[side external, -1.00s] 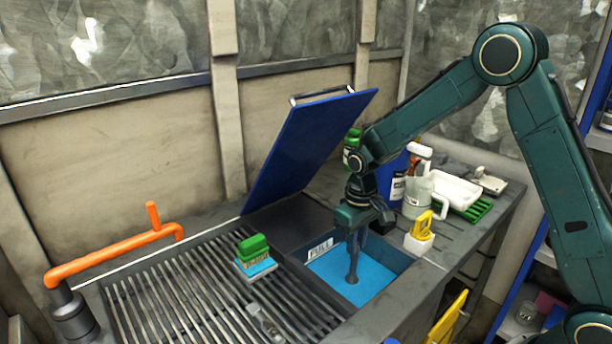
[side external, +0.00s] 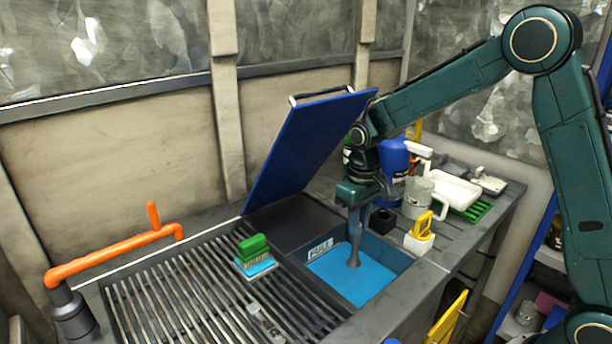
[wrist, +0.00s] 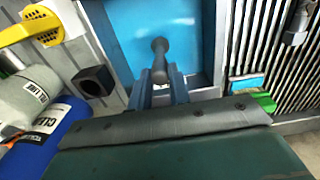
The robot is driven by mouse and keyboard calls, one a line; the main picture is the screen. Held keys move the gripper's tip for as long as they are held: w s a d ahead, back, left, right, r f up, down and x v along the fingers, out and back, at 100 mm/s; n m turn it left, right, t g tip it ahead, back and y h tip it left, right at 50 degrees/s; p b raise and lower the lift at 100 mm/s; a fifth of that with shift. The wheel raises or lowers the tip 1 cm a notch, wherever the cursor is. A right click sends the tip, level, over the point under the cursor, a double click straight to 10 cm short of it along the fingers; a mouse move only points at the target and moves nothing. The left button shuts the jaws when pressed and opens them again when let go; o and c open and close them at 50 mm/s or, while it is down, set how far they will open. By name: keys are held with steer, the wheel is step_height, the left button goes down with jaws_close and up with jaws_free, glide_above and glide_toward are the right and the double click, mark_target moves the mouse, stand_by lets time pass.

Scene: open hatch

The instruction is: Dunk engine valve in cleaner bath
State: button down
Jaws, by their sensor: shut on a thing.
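The engine valve (side external: 354,254) is a dark grey stem with a flared head, hanging head down over the bath. In the wrist view its head (wrist: 159,46) shows against the blue liquid. My gripper (side external: 358,220) is shut on the upper stem; its fingers also show in the wrist view (wrist: 161,90). The cleaner bath (side external: 400,262) is a dark rectangular basin with bright blue liquid (side external: 365,285) and a fill label on its inner wall. I cannot tell whether the valve head touches the liquid. The blue hatch lid (side external: 305,145) stands open, tilted, behind the bath.
A slatted grate (side external: 200,300) left of the bath carries a green brush (side external: 253,248). An orange pipe (side external: 110,257) is at far left. A dark block (side external: 382,220), a yellow-handled item (side external: 420,235), a jug (side external: 420,198) and a blue bottle (side external: 393,165) crowd the right side.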

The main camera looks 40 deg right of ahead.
steer(key=shift+r, duration=2.75)
